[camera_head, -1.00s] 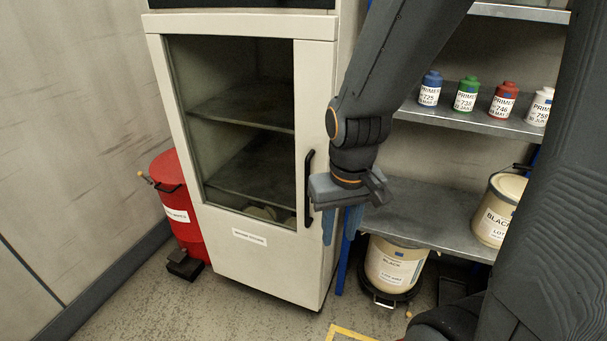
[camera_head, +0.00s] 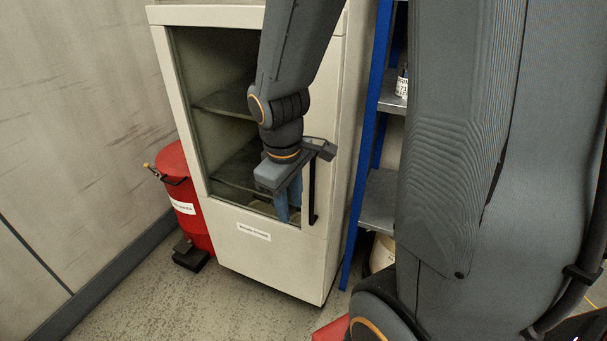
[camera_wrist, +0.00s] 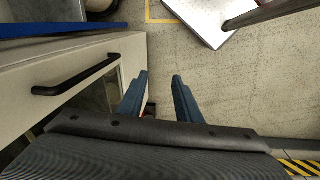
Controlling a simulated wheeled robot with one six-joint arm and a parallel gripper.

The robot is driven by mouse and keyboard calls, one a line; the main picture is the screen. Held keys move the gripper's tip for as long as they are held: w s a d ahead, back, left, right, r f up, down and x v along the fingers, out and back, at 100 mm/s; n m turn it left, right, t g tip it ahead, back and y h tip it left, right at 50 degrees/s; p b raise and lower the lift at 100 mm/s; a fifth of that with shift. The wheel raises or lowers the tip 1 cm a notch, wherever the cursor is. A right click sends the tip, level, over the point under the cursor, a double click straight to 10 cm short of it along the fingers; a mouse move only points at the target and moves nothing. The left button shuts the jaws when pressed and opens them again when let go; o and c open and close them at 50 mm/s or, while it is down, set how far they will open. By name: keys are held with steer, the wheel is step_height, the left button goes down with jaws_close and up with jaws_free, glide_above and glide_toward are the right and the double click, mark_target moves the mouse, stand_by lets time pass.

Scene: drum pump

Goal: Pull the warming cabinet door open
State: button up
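The warming cabinet (camera_head: 345,130) is a pale upright cabinet at the centre of the head view. Its door (camera_head: 265,265) has a dark window and a label below it, and looks shut. The black bar handle (camera_head: 312,190) stands upright on the door's right edge, partly hidden by my gripper. My gripper (camera_head: 287,212) points down in front of the window, just left of the handle in the picture. In the wrist view its blue fingers (camera_wrist: 161,85) are apart with only floor seen between them. The handle (camera_wrist: 75,78) lies to their left, outside the gap.
A blue-framed shelf (camera_head: 368,150) stands close on the right. My arm hides much of the right side. The floor (camera_head: 150,300) in front of the cabinet's left part is clear.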

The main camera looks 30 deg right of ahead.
steer(key=w+d+r+n+h+p, duration=0.1)
steer(key=w+d+n+h+p, duration=0.1)
steer(key=w+d+n, duration=0.6)
steer(key=n+t+h, duration=0.1)
steer(key=n, duration=0.8)
glide_above(311, 173)
steer(key=a, duration=0.2)
steer(key=shift+s+r, duration=0.45)
steer(key=x, duration=0.7)
steer(key=shift+d+f, duration=0.1)
steer(key=shift+f, duration=0.15)
jaws_close()
